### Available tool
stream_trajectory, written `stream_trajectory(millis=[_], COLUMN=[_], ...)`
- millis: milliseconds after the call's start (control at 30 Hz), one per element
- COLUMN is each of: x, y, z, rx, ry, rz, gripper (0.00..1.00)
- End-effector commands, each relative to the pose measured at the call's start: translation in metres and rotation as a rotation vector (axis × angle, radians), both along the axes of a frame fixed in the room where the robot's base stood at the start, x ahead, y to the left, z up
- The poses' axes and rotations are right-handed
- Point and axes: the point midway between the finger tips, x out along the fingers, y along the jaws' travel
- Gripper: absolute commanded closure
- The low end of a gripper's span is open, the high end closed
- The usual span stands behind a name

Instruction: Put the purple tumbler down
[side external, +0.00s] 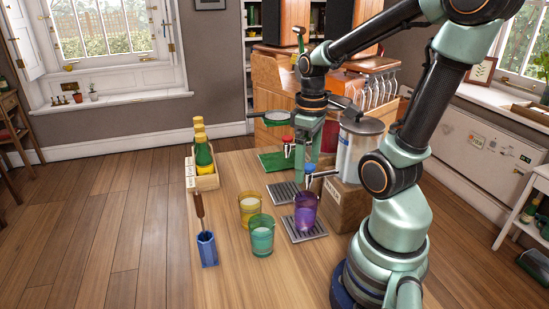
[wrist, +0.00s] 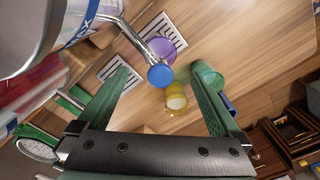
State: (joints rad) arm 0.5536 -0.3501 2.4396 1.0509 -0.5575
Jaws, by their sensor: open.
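The purple tumbler (side external: 306,214) stands upright on the front drip tray (side external: 303,236), below a blue-handled tap (side external: 310,169). In the wrist view, the tumbler (wrist: 163,50) shows beyond the fingertips, partly behind the blue tap knob (wrist: 160,75). My gripper (side external: 306,158) is above and behind the tumbler, apart from it. Its two green fingers (wrist: 160,85) are spread wide with nothing held between them. In the side view, the taps and nearby parts partly confuse the outline of the fingers.
A yellow tumbler (side external: 250,208) and a teal tumbler (side external: 262,236) stand left of the tray. A blue holder (side external: 207,249) with a brown-handled tool and a bottle crate (side external: 205,181) are farther left. A dispenser (side external: 357,145) stands close to my arm.

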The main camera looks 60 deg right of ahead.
Motion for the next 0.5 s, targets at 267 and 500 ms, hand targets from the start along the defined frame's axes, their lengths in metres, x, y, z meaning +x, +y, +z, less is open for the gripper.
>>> stream_trajectory(millis=[267,500], x=[0.0,0.028], y=[0.0,0.033], z=[0.034,0.048], rx=[-0.001,-0.055], ry=[-0.001,-0.13], rz=[0.0,0.015], gripper=[0.0,0.0])
